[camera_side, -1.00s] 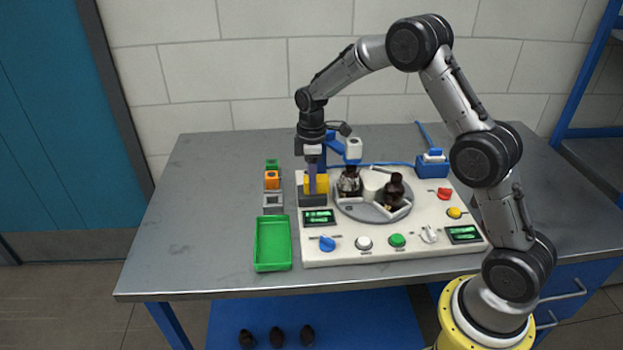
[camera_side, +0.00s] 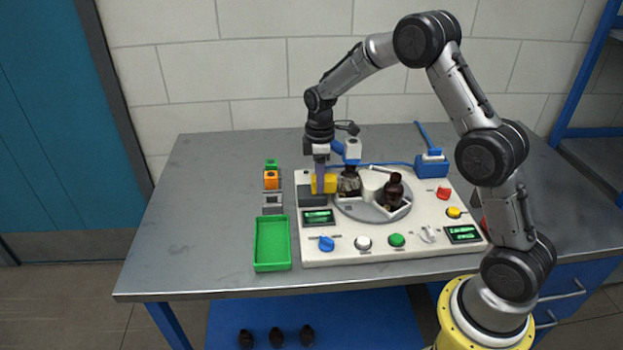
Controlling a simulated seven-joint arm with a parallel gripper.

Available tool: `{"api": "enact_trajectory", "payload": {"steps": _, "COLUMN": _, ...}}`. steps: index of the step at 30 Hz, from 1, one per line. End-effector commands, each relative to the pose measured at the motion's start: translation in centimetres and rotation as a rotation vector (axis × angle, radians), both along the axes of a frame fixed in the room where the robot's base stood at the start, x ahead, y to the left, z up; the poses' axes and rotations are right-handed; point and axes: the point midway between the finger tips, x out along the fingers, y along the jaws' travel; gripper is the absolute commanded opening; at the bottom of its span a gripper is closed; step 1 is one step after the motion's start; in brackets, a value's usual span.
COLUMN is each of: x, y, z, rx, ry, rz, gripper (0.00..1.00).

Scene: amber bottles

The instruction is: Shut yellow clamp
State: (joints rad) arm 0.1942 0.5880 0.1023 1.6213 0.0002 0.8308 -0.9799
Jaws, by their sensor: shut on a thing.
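The yellow clamp (camera_side: 330,184) is a yellow block at the left end of the white machine panel (camera_side: 340,253), over a dark grey base (camera_side: 312,198). It sits close beside the turntable's left edge. My gripper (camera_side: 319,179) points down and is shut on the yellow clamp. The fingers cover part of the clamp's left side. A dark bottle (camera_side: 349,182) stands on the turntable (camera_side: 372,213) just right of the clamp. Whether the clamp touches this bottle is too small to tell. Another amber bottle (camera_side: 393,190) stands further right on the turntable.
A green tray (camera_side: 272,245) lies left of the panel, with an orange block (camera_side: 271,180) and a grey block (camera_side: 273,203) behind it. A blue knob (camera_side: 327,244) and several buttons line the panel's front. The table's left side is clear.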

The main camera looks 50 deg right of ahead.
Motion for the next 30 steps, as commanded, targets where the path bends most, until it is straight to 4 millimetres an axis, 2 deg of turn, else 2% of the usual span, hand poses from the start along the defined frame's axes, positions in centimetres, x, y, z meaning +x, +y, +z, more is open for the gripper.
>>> {"api": "enact_trajectory", "payload": {"steps": 3, "x": -0.9, "y": -0.9, "z": 0.2, "rx": 0.0, "ry": -0.003, "rz": -0.002, "gripper": 0.0}}
{"api": "enact_trajectory", "payload": {"steps": 10, "x": -1.0, "y": -1.1, "z": 0.2, "rx": -0.002, "ry": 0.001, "rz": 0.0, "gripper": 0.0}}
{"api": "enact_trajectory", "payload": {"steps": 11, "x": -1.0, "y": -1.1, "z": 0.2, "rx": -0.003, "ry": 0.001, "rz": 0.0, "gripper": 0.47}}
{"api": "enact_trajectory", "payload": {"steps": 15, "x": -1.0, "y": -1.0, "z": 0.1, "rx": -0.002, "ry": 0.001, "rz": -0.001, "gripper": 0.72}}
{"api": "enact_trajectory", "payload": {"steps": 25, "x": -0.9, "y": -0.9, "z": 0.2, "rx": -0.001, "ry": -0.001, "rz": 0.0, "gripper": 0.72}}
{"api": "enact_trajectory", "payload": {"steps": 30, "x": -0.8, "y": -0.9, "z": 1.9, "rx": -0.001, "ry": -0.004, "rz": 0.0, "gripper": 0.72}}
